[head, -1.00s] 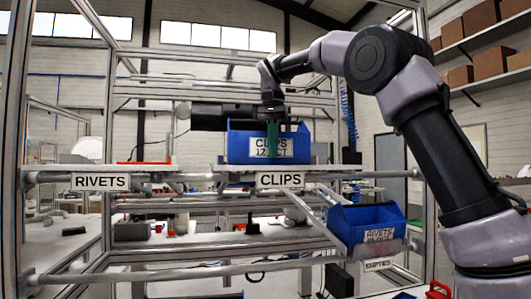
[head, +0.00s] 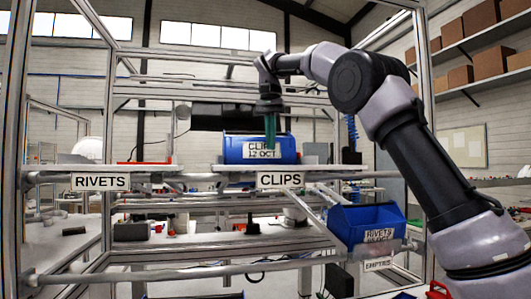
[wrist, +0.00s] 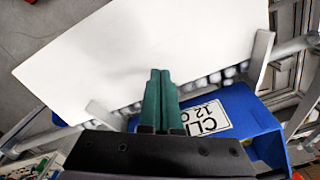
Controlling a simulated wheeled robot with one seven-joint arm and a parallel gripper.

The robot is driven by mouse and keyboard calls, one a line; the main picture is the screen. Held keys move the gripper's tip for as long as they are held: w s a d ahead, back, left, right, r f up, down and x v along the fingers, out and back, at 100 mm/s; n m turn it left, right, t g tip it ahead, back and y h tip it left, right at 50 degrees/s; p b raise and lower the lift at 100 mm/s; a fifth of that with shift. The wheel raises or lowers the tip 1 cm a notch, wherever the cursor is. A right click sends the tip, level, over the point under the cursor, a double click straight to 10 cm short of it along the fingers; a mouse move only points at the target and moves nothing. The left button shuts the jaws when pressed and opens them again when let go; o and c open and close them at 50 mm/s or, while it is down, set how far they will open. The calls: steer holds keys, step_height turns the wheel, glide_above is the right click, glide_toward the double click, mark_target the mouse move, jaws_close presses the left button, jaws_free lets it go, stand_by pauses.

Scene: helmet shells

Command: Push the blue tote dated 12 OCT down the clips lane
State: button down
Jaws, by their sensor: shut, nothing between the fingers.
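The blue tote (head: 231,150) labelled CLIPS 12 OCT sits on the upper shelf, behind and a little left of the CLIPS sign (head: 280,180). My gripper (head: 270,146) points down with its green fingers together and empty, in front of the tote's label face. The fingers cover the end of the word CLIPS; whether they touch the tote I cannot tell. In the wrist view the closed fingers (wrist: 161,88) stand beside the label, and the tote (wrist: 247,118) shows at lower right, partly hidden by the gripper body.
A blue tote labelled RIVETS (head: 366,220) sits lower right, above the EMPTIES sign (head: 379,264). The RIVETS sign (head: 100,181) marks the left lane, where a low red item (head: 147,163) lies. An upright frame post (head: 430,120) stands near my arm.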

steer(key=shift+s+d+r, duration=0.1)
steer(key=shift+s+r, duration=0.25)
steer(key=shift+r, duration=0.55)
steer(key=shift+s+d+r, duration=0.1)
steer(key=shift+s+r, duration=0.2)
steer(key=shift+r, duration=0.55)
steer(key=shift+s+d+r, duration=0.1)
steer(key=shift+s+r, duration=0.25)
steer(key=shift+r, duration=0.55)
steer(key=s+d+f+n+t, duration=0.15)
steer(key=s+d, duration=0.25)
steer(key=d, duration=0.6)
steer(key=s+d+f, duration=0.2)
steer(key=s+d, duration=0.3)
steer(key=d, duration=0.4)
steer(key=s+d+f+m+t+y, duration=0.1)
steer(key=s+d+f+t, duration=0.1)
steer(key=s+f, duration=0.4)
steer(key=s+d+f+m+t+y, duration=0.1)
steer(key=s+d+f+m+t, duration=0.1)
steer(key=s+f, duration=0.5)
step_height(320, 180, down, 6)
steer(key=d+t, duration=0.1)
steer(key=d, duration=0.1)
steer(key=shift+s+d+t, duration=0.2)
steer(key=shift+d+t, duration=0.15)
